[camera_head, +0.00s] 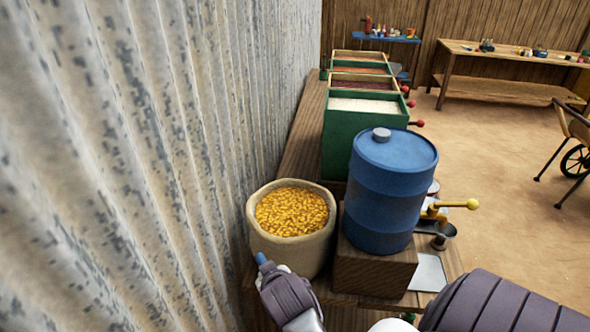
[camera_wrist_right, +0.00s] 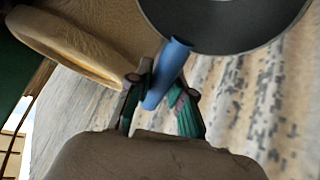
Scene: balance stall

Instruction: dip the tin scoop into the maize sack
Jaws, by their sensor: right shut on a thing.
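The maize sack (camera_head: 318,248), a round tan sack with a rolled rim, is full of yellow maize (camera_head: 292,210) and stands open beside the corrugated wall. My right gripper (camera_head: 270,272) is at the sack's near side, low in the head view. It is shut on the blue handle (camera_head: 262,258) of the tin scoop. In the right wrist view the handle (camera_wrist_right: 166,75) sits between the fingers (camera_wrist_right: 160,95), and the grey scoop bowl (camera_wrist_right: 225,25) is cut off by the top edge. The sack's rim (camera_wrist_right: 60,50) shows at upper left, apart from the handle. The bowl is hidden in the head view.
A blue drum (camera_head: 390,190) stands on a wooden block (camera_head: 370,268) right of the sack. Green bins (camera_head: 350,145) of grain line the bench behind. The corrugated wall (camera_head: 150,150) is close on the left. A yellow-handled device (camera_head: 440,210) stands right of the drum.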

